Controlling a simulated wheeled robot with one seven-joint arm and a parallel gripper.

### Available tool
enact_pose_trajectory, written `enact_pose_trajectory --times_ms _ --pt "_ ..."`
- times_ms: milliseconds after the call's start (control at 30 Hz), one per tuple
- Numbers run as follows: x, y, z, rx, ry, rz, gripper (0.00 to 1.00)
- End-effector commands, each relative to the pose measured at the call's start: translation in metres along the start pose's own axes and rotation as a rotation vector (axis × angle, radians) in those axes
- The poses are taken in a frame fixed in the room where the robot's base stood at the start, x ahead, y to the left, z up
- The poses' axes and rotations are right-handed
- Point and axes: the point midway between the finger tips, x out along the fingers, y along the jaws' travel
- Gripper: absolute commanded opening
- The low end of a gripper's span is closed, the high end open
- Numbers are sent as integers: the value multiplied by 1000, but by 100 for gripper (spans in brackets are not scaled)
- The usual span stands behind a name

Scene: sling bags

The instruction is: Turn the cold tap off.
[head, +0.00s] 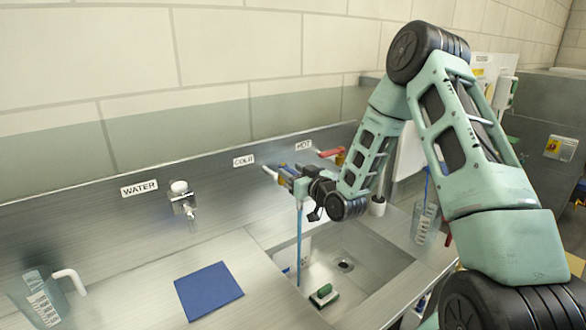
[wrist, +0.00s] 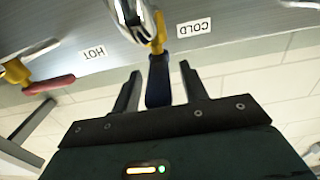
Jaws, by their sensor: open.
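The cold tap's blue lever (wrist: 158,82) shows in the wrist view, joined to a brass and chrome tap body (wrist: 138,18) beside the "COLD" label (wrist: 195,27). My gripper (wrist: 160,76) is open, with one finger on each side of the blue lever. Gaps show between the lever and both fingers. In the head view my gripper (head: 296,182) is at the cold tap and hides most of it; a bit of blue lever (head: 286,175) shows. A blue stream of water (head: 299,250) runs straight down into the sink (head: 325,265).
The hot tap's red lever (head: 330,153) is close on the right, under the "HOT" label (head: 303,145). A small "WATER" spout (head: 182,195) stands left. A green sponge (head: 323,295) is in the sink.

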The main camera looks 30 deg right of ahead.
Motion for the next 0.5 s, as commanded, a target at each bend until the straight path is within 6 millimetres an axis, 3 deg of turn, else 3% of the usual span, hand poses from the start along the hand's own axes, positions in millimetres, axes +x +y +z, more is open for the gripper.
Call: enact_pose_trajectory --times_ms 333,500 --pt "4 0 0 -1 0 0 44" --pt "4 0 0 -1 0 0 0"
